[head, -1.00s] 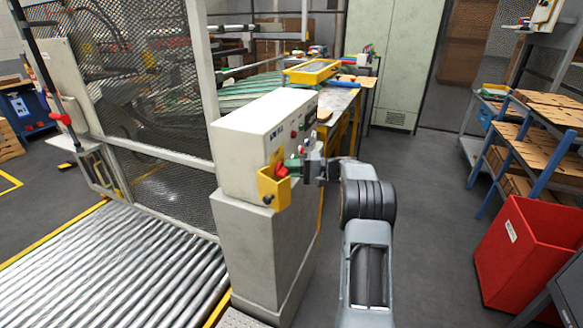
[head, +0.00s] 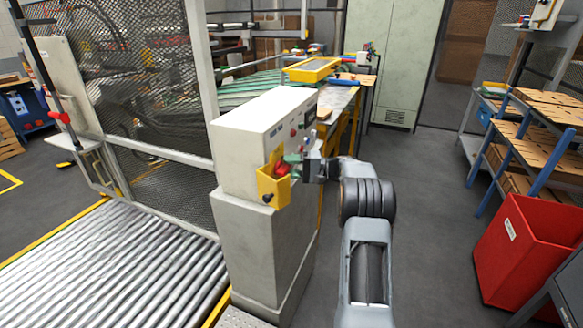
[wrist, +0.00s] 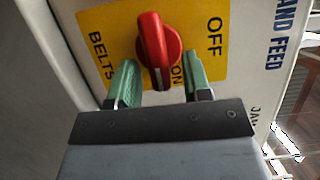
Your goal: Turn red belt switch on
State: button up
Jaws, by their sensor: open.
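The red belt switch (wrist: 158,50) is a rotary knob on a yellow plate (wrist: 205,58) marked BELTS, OFF and ON. Its white line points toward the bottom of the wrist view, just beside the word ON and away from OFF. My gripper (wrist: 160,78) is open, with one green finger on each side of the knob's lower part. Gaps show between the fingers and the knob. In the head view the knob (head: 282,170) sits at the yellow guard on the control box, with my gripper (head: 293,160) at its right, partly covering the panel.
The pale control box (head: 250,130) stands on a grey pedestal (head: 255,245). A roller conveyor (head: 110,270) and mesh fence (head: 150,90) are at left. A red bin (head: 530,250) and a shelf rack (head: 535,120) are at right. Grey floor between is open.

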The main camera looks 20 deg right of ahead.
jog(key=b+v, duration=0.2)
jog(key=v, duration=1.2)
jog(key=shift+a, duration=0.1)
dwell(0.3)
notch_tip(320, 180, down, 8)
jog(key=m+h, duration=0.3)
jog(key=m, duration=0.1)
jog(key=s+a+f+g+h, duration=0.4)
jog(key=s+a+h, duration=0.1)
jog(key=a, duration=0.2)
jog(key=s+a+r+n+h, duration=0.3)
jog(key=s+a+n+h, duration=0.1)
jog(key=s+a, duration=0.5)
jog(key=s+a+r+n+h, duration=0.3)
jog(key=s+a+n+h, duration=0.1)
jog(key=s+a, duration=0.6)
jog(key=shift+s+n, duration=0.7)
jog(key=shift+s, duration=0.15)
